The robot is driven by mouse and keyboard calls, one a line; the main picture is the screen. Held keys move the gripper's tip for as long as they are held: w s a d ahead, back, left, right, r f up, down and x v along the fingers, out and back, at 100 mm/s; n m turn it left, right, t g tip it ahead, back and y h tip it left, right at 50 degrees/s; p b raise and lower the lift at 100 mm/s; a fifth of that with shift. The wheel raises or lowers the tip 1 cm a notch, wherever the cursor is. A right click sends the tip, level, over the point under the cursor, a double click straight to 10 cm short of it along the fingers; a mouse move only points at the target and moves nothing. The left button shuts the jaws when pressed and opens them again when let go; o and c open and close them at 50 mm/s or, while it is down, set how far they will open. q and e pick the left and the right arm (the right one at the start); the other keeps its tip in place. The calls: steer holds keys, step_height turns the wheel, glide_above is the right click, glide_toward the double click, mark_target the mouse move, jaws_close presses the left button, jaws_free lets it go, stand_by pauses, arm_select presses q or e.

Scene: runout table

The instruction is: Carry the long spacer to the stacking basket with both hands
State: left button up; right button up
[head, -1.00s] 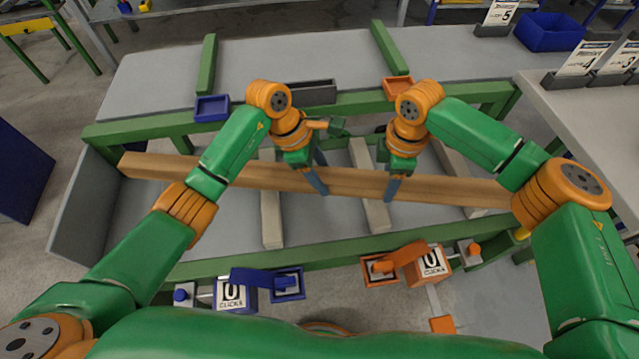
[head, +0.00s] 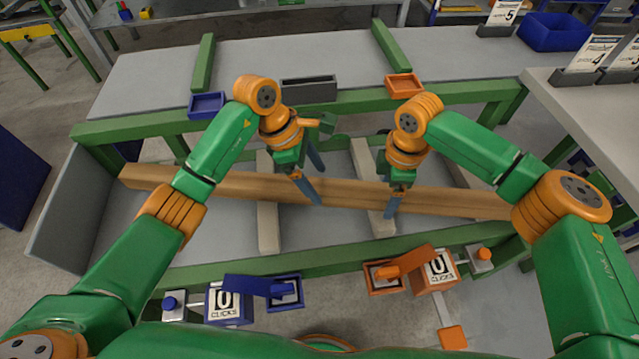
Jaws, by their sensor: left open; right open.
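A long brown wooden beam (head: 345,192), which looks like the long spacer, lies nearly level across pale cross bars (head: 268,235) inside a green-framed bay with a grey end plate (head: 72,215). A lengthwise line on it may be a seam between two pieces. My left gripper (head: 319,187) is open over the beam left of its middle, one blue finger on its near side and one towards its far side. My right gripper (head: 390,197) is open over the beam to the right; its near finger shows in front and its far finger is mostly hidden. I cannot tell which thing is the stacking basket.
Blue (head: 207,105) and orange (head: 404,86) small trays and a grey box (head: 309,90) stand along the far rail. Blue (head: 229,305) and orange (head: 432,269) click counters sit at the near rail. A grey counter (head: 590,115) stands at right.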

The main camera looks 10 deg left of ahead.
steer(key=shift+r, duration=0.15)
arm_select(q)
steer(key=v, duration=0.8)
steer(key=shift+a+r, duration=0.15)
steer(key=shift+r, duration=0.2)
arm_select(e)
step_height(320, 180, up, 12)
